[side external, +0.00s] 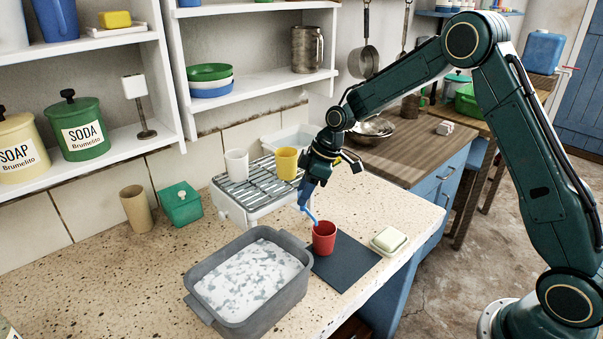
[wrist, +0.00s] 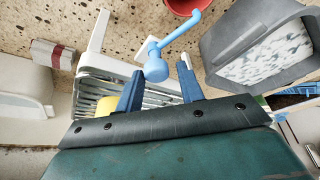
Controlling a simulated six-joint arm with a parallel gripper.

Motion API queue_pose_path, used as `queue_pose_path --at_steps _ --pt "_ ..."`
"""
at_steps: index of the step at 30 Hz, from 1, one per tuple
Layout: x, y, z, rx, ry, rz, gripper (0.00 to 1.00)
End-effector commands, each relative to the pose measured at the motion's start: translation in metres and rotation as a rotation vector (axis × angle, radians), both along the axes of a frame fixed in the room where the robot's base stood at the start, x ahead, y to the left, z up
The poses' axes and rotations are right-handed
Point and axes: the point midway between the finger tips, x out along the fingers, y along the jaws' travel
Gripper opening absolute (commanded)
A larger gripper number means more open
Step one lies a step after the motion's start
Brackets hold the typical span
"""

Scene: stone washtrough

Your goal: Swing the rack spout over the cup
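The blue spout (side external: 310,214) stands at the front corner of the draining rack (side external: 246,208). In the wrist view the spout (wrist: 180,48) runs from a round knob to its outlet end, up and right, beside the red cup (wrist: 183,6) on the grey tub's side. The red cup (side external: 323,239) stands upright on a dark mat (side external: 345,262). My gripper (side external: 305,200) points down at the spout.
A grey tub (side external: 247,311) of foamy water stands left of the mat. White (side external: 236,166) and yellow (side external: 286,163) cups stand on the rack. A soap dish (side external: 389,240) lies right of the mat. The counter's left part is mostly clear.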

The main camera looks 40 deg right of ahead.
Motion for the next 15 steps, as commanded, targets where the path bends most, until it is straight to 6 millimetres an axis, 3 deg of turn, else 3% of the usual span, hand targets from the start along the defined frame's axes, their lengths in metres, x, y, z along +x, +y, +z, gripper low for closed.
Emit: queue_pose_path --at_steps 15 --pt "0.0000 -0.0025 0.0008 -0.006 -0.004 -0.395 0.48"
